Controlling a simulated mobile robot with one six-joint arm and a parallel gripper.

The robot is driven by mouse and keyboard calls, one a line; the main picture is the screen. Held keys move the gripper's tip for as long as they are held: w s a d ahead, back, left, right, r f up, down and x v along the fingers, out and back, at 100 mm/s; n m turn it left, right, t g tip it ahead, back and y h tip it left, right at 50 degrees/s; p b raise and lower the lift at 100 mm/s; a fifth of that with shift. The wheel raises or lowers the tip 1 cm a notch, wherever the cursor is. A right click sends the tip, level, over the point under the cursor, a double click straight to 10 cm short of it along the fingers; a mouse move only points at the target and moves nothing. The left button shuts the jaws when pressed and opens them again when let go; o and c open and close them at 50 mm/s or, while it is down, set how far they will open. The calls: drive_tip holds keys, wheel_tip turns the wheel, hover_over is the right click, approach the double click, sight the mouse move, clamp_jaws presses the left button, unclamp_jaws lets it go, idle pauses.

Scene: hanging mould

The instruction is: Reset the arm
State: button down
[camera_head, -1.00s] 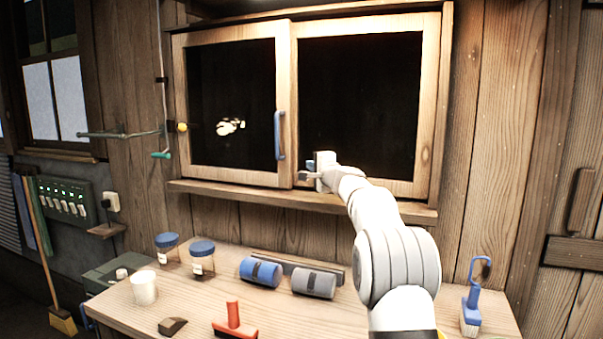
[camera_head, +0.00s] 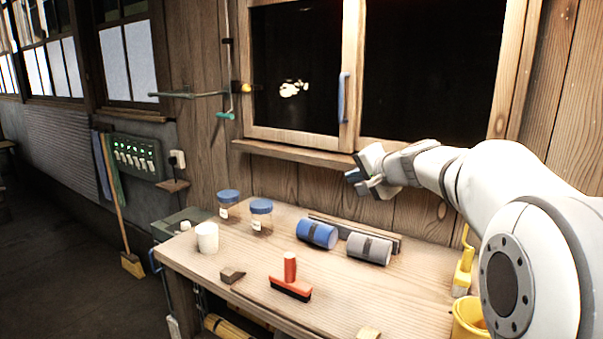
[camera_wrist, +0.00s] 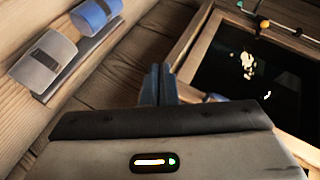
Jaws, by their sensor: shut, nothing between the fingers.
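My gripper (camera_head: 362,180) is in front of the wooden wall, just below the sill of the sliding window, above the back of the workbench. My white arm reaches in from the right in the head view. In the wrist view my gripper (camera_wrist: 158,72) shows its two fingers close together, with nothing between them. It touches no object that I can see.
The workbench (camera_head: 330,300) holds a blue roll (camera_head: 317,233), a grey roll (camera_head: 369,248), two blue-lidded jars (camera_head: 261,214), a white cup (camera_head: 207,238) and a red-handled brush (camera_head: 290,278). The window sill (camera_head: 290,157) juts out close by.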

drive_tip(key=s+a+f+n+g+h+p, duration=0.1)
drive_tip(key=s+a+f+n+g, duration=0.2)
drive_tip(key=s, duration=0.5)
drive_tip(key=s+a+f+n+g+p, duration=0.15)
drive_tip(key=s+f, duration=0.25)
drive_tip(key=s, duration=0.5)
drive_tip(key=s+d+f+n+g+h, duration=0.1)
drive_tip(key=s+f, duration=0.2)
drive_tip(key=s, duration=0.3)
drive_tip(key=s+d+f+n+g+h+p, duration=0.1)
drive_tip(key=s+d+f+g+h, duration=0.1)
drive_tip(key=s, duration=0.4)
drive_tip(key=s+d+f+n+g+h+p, duration=0.1)
drive_tip(key=s+d+f+n, duration=0.1)
drive_tip(key=s+f, duration=0.2)
drive_tip(key=shift+s+f+g+h, duration=0.25)
drive_tip(key=shift+s+g+h, duration=0.15)
drive_tip(key=shift+s, duration=0.85)
